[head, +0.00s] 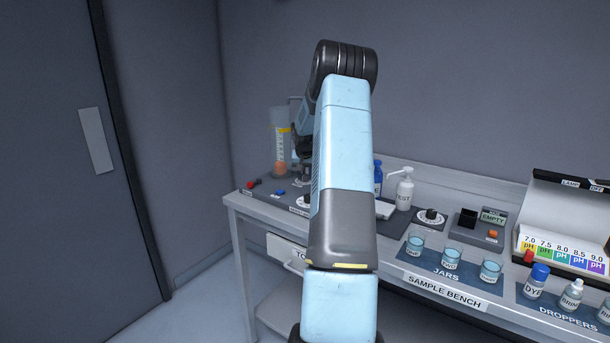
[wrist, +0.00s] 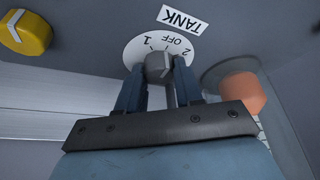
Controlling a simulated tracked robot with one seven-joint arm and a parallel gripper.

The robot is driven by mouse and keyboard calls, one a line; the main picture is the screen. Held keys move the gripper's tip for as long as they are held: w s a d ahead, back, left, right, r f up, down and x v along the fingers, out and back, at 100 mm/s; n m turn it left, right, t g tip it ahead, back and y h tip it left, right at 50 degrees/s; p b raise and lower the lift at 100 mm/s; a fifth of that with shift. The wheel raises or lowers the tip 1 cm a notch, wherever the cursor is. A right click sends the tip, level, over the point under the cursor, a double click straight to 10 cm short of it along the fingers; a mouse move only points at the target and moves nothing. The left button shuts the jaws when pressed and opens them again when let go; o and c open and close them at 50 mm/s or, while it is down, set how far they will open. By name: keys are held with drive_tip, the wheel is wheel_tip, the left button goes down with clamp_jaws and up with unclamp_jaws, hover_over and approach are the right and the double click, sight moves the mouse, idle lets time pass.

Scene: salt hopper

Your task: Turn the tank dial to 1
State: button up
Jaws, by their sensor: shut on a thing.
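The tank dial (wrist: 134,52) is a white disc marked 1, OFF and 2, with a grey knob (wrist: 158,66) in its middle. A white TANK label (wrist: 183,19) sits beside it, upside down in the wrist view. My gripper (wrist: 157,80) is shut on the grey knob, one blue finger on each side. I cannot tell for sure which mark the knob points to. In the head view my gripper (head: 303,165) is at the back left of the bench, and my arm hides the dial there.
A yellow knob (wrist: 26,33) is at the wrist view's upper left, and an orange cylinder (wrist: 243,94) is close on the right. Jars (head: 451,258), bottles (head: 404,190) and a pH box (head: 565,200) fill the right.

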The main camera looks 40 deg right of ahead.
drive_tip(key=shift+n, duration=0.4)
drive_tip(key=n+y, duration=0.1)
drive_tip(key=n, duration=0.3)
drive_tip(key=shift+d+t+y, duration=0.15)
drive_tip(key=shift+t+y, duration=0.25)
drive_tip(key=shift+n+y, duration=0.8)
drive_tip(key=shift+n, duration=1.3)
drive_tip(key=o, duration=1)
drive_tip(key=shift+d, duration=0.1)
drive_tip(key=shift+o, duration=0.2)
drive_tip(key=shift+r, duration=0.1)
drive_tip(key=v, duration=1.3)
drive_tip(key=shift+s+r, duration=0.2)
drive_tip(key=shift+s, duration=0.1)
